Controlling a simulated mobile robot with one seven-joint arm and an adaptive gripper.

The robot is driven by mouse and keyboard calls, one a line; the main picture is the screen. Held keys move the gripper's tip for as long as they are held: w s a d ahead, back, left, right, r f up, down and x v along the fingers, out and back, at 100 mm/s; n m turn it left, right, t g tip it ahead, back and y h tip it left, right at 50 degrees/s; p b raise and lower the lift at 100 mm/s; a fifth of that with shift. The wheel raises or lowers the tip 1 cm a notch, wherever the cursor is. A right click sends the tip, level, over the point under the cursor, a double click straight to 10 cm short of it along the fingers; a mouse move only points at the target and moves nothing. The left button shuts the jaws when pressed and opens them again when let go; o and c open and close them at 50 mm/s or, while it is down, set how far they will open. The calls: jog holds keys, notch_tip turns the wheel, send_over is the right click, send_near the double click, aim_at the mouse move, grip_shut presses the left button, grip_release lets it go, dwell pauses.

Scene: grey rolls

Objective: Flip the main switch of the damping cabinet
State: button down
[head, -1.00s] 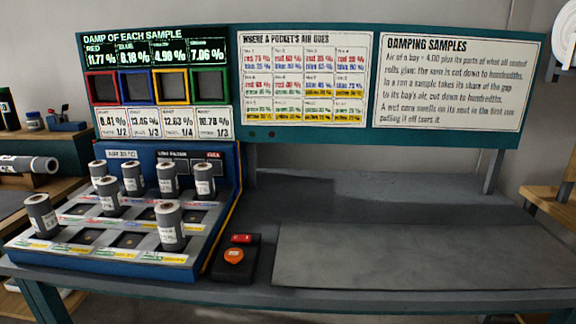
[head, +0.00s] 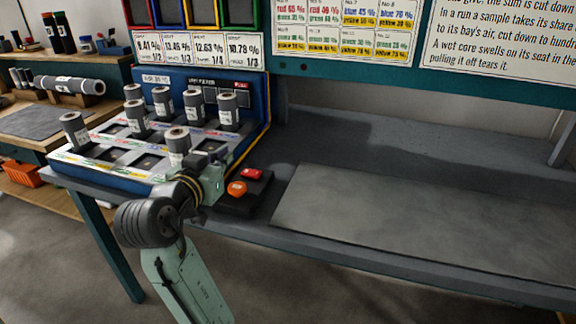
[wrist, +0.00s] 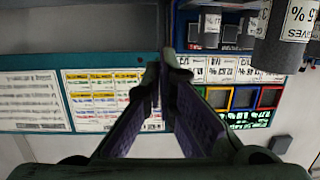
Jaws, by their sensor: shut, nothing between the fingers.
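The damping cabinet (head: 105,178) is a blue box with a sloped white pocket face bearing several grey rolls (head: 163,102). A black switch box (head: 247,198) stands at its right on the bench, with a red rocker (head: 251,174) and an orange knob (head: 236,188). Which of them is the main switch I cannot tell. My gripper (head: 219,155) is over the cabinet's right front part, left of the switch box and apart from the red rocker. In the wrist view my gripper (wrist: 164,68) has its purple fingers together at the tips, empty. The switch box is not clear there.
The grey bench top (head: 330,145) right of the cabinet is clear, with a flat grey mat (head: 420,220) on it. A teal sign board (head: 400,75) stands behind. Side shelves at the left hold a lying roll (head: 72,85) and bottles. Rolls stand close to my gripper.

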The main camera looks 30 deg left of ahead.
jog(key=shift+w+d+f+m+h, duration=0.2)
jog(key=shift+d+f+h, duration=0.1)
jog(key=shift+d+f, duration=0.15)
jog(key=shift+w+d+f+m+h, duration=0.2)
jog(key=shift+d+f+h, duration=0.1)
jog(key=shift+d+f, duration=0.1)
jog(key=p, duration=0.3)
send_over(251, 173)
jog(key=s+d, duration=0.1)
jog(key=d, duration=0.1)
notch_tip(251, 173, down, 2)
jog(key=shift+f, duration=0.1)
notch_tip(251, 173, down, 3)
jog(key=shift+a+r, duration=0.1)
jog(key=shift+r, duration=0.1)
jog(key=shift+f, duration=0.75)
jog(key=shift+f, duration=0.1)
